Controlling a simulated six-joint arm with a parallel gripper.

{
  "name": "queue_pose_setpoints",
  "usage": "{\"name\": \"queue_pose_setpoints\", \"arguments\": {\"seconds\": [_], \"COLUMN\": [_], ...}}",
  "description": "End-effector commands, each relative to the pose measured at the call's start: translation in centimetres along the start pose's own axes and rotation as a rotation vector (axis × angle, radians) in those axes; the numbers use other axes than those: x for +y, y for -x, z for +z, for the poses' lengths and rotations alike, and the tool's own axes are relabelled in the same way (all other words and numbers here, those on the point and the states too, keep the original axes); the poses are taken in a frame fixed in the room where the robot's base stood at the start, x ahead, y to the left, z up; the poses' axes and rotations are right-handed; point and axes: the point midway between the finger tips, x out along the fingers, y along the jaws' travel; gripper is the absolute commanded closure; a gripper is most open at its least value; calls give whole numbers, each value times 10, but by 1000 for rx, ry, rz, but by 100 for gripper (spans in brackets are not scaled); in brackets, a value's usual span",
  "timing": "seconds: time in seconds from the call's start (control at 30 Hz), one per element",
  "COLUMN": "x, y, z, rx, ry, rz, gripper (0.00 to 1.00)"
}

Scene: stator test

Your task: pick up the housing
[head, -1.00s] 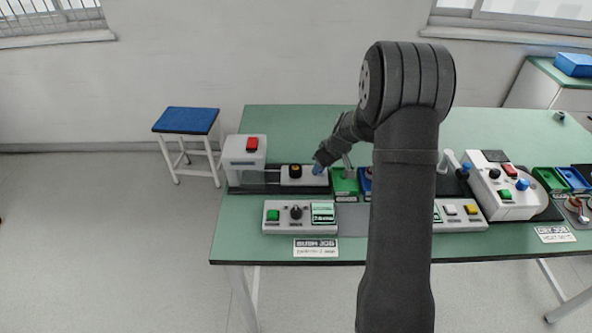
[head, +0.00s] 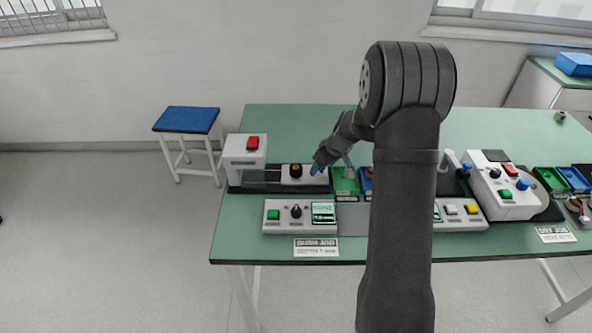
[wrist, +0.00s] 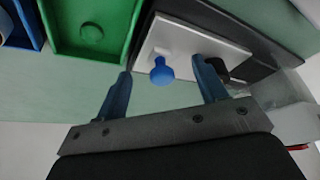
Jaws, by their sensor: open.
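I take the housing to be the small dark cylinder with an orange band (head: 296,171), upright on a pale carriage plate (head: 318,178) beside the white press box. In the wrist view, a dark shape on the plate, partly hidden behind the right finger, may be this housing; I cannot tell for sure. My gripper (head: 316,168) is just right of the housing, over the plate. In the wrist view my gripper (wrist: 162,72) is open, its blue fingers apart. A blue knob (wrist: 161,71) on the plate's edge shows between the fingers, apart from both.
A white box with a red button (head: 245,155) stands left of the plate. A green tray (head: 344,185) is right of it and also shows in the wrist view (wrist: 72,40). A control panel (head: 270,225) is in front. The table's back (head: 290,125) is clear.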

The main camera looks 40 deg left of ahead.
Motion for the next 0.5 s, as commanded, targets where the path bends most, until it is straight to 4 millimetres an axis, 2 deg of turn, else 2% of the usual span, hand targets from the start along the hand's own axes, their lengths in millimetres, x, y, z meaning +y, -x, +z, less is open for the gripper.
{"name": "queue_pose_setpoints", "arguments": {"seconds": [0.13, 0.27, 0.5], "x": [-8, -23, -54], "y": [8, 27, 82], "z": [-18, -48, -101], "rx": [-21, -84, -269], "ry": [-26, -93, -292], "rz": [-23, -53, -12], "gripper": [35, 35, 35]}}
